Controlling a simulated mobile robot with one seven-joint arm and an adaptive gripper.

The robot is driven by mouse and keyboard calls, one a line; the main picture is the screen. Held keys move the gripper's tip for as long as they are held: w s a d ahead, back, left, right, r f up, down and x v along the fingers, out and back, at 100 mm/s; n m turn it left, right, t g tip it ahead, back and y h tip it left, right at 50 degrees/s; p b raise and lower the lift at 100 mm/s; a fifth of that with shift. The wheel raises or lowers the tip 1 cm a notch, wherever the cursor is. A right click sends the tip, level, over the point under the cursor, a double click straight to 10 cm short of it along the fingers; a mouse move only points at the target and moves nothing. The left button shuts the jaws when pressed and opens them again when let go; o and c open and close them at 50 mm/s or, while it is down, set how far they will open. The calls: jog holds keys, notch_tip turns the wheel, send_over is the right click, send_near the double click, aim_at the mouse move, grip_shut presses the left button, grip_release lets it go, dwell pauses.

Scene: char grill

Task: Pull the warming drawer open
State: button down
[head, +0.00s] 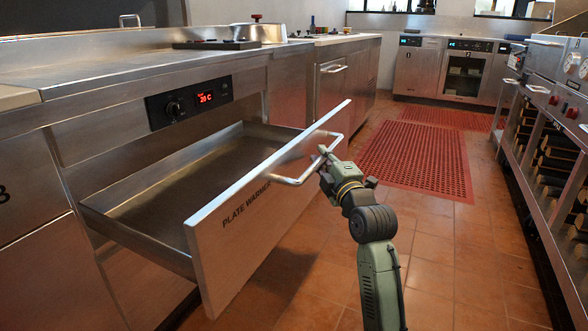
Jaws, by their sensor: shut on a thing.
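The warming drawer (222,247) is a steel drawer with "PLATE WARMER" on its front panel. It stands well out from the counter, and its inside (182,183) looks empty. A bar handle (290,181) is fixed to the right part of the front panel. My gripper (325,158) is shut on the handle, at about the middle of the bar. My own arm comes up from the bottom of the head view to the handle. The exact contact of the fingertips is small and hard to see.
A control panel (190,101) with a knob and a red "20 C" display sits above the drawer. Red floor mats (415,160) lie on the tiled floor behind my gripper. Steel shelving (545,150) lines the right side. Tiled floor (470,265) is clear between.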

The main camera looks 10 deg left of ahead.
jog(key=shift+s+d+b, duration=0.25)
jog(key=shift+d+b, duration=0.05)
jog(key=shift+d, duration=0.4)
jog(key=shift+s+d+b, duration=0.25)
jog(key=shift+d+b, duration=0.05)
jog(key=shift+d, duration=0.4)
jog(key=shift+s+d+b, duration=0.25)
jog(key=shift+d+b, duration=0.05)
jog(key=shift+d, duration=0.4)
jog(key=c, duration=1.6)
grip_release()
jog(key=shift+o, duration=0.2)
